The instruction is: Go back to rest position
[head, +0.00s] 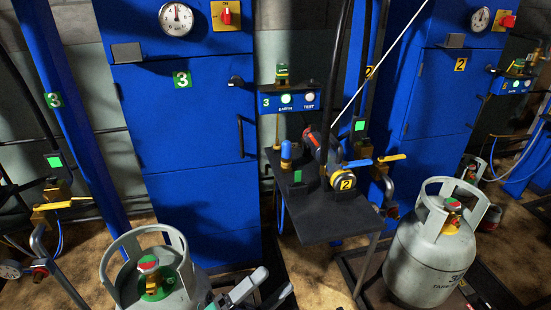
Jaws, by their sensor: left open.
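My left gripper (274,282) shows at the bottom edge, just right of the left gas cylinder (190,281). Its two grey fingers are apart, with nothing seen between them. Its arm is mostly out of the picture. My right gripper is not in view. The left cylinder is grey, with a collar around a green and red valve (149,268). It stands upright, its lower part cut off by the frame. I cannot tell whether the gripper touches it.
A dark side table (335,222) holds a tool with a yellow "2" disc (344,182). Another grey cylinder (419,262) stands at the right. Blue cabinets (196,205) with dials stand behind. Brown floor (313,267) shows between the left cylinder and the table.

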